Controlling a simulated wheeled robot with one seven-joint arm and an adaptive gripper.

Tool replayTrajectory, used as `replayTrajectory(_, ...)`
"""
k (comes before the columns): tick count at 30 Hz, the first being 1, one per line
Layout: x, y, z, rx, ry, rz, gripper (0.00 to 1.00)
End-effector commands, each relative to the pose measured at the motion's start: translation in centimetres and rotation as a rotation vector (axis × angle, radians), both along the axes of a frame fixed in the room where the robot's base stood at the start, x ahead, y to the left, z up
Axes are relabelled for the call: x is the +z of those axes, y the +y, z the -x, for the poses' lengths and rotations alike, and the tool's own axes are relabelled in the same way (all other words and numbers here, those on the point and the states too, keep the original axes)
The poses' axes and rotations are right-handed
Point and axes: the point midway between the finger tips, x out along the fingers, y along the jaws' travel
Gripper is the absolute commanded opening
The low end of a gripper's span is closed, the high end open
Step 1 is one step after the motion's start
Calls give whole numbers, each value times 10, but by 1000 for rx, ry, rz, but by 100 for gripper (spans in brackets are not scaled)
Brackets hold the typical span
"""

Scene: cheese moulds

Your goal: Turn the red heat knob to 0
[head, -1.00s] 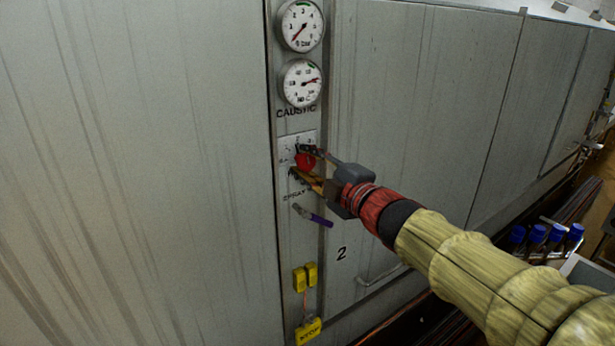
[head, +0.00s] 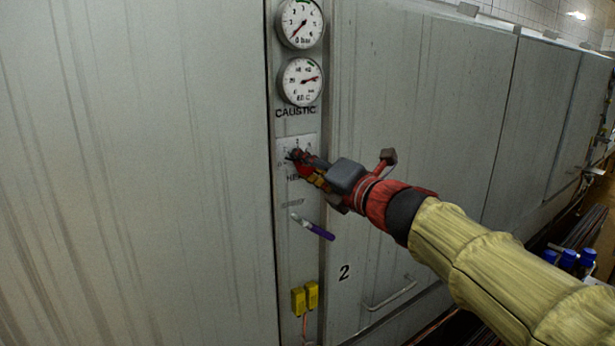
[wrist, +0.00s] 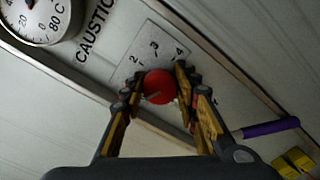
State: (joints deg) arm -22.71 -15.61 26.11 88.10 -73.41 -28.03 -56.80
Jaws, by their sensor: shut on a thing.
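In the head view my gripper (head: 299,160) covers most of the knob and part of the dial plate (head: 290,142).
Two round gauges (head: 300,22) (head: 301,81) are above the dial, over the word CAUSTIC. A purple-handled lever (head: 318,231) sticks out below, under the SPRAY label. Flat grey panels lie either side.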

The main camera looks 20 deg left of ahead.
Motion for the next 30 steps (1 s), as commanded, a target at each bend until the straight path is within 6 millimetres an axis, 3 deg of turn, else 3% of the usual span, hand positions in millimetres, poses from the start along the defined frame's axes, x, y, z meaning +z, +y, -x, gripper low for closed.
replayTrajectory(13,-3,1,0,2,-233,203,5)
replayTrajectory(30,-2,1,0,2,-300,260,5)
